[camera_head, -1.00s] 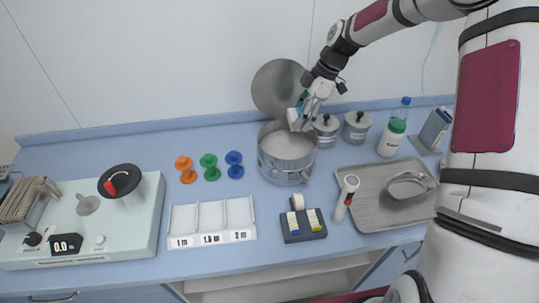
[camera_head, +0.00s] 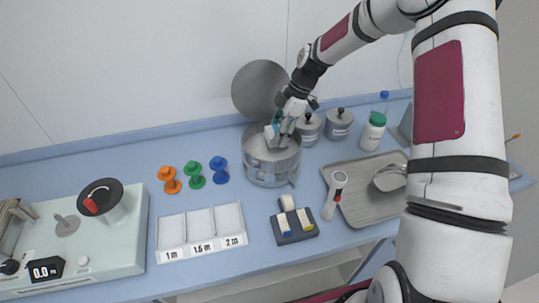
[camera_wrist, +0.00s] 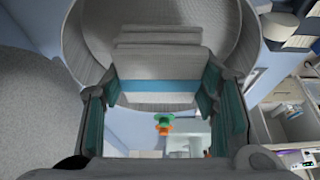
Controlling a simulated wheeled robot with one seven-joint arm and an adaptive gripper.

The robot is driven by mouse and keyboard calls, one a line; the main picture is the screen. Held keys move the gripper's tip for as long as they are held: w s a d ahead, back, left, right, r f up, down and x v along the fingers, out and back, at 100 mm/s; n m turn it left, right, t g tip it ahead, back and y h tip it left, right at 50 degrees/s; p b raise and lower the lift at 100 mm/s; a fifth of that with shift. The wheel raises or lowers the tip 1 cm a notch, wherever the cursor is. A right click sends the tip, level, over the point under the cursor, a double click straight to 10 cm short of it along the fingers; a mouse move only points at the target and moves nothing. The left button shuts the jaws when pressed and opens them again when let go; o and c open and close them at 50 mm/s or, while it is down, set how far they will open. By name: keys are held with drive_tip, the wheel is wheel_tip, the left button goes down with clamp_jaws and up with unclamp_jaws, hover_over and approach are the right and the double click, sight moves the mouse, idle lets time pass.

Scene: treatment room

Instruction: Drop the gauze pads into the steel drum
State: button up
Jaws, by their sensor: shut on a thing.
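The steel drum (camera_head: 272,172) stands open at the back middle of the counter, with its round lid (camera_head: 258,88) raised behind it. My gripper (camera_head: 279,133) points down at the drum's mouth. It is shut on the gauze pads, a pale stack with a blue band; the gauze pads (camera_wrist: 160,62) show clearly between the teal finger pads in the wrist view. Their lower end appears at or just inside the drum's rim; how deep I cannot tell.
Two lidded steel pots (camera_head: 338,124) stand right of the drum, near a green-capped bottle (camera_head: 373,132). A steel tray (camera_head: 365,205) lies front right. Orange, green and blue spools (camera_head: 220,170) stand left. A three-part white tray (camera_head: 201,232) and a dark block (camera_head: 295,226) lie in front.

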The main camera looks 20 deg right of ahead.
drive_tip(key=o, duration=1)
drive_tip(key=shift+o, duration=0.2)
drive_tip(key=v, duration=1.2)
drive_tip(key=shift+s+r, duration=0.1)
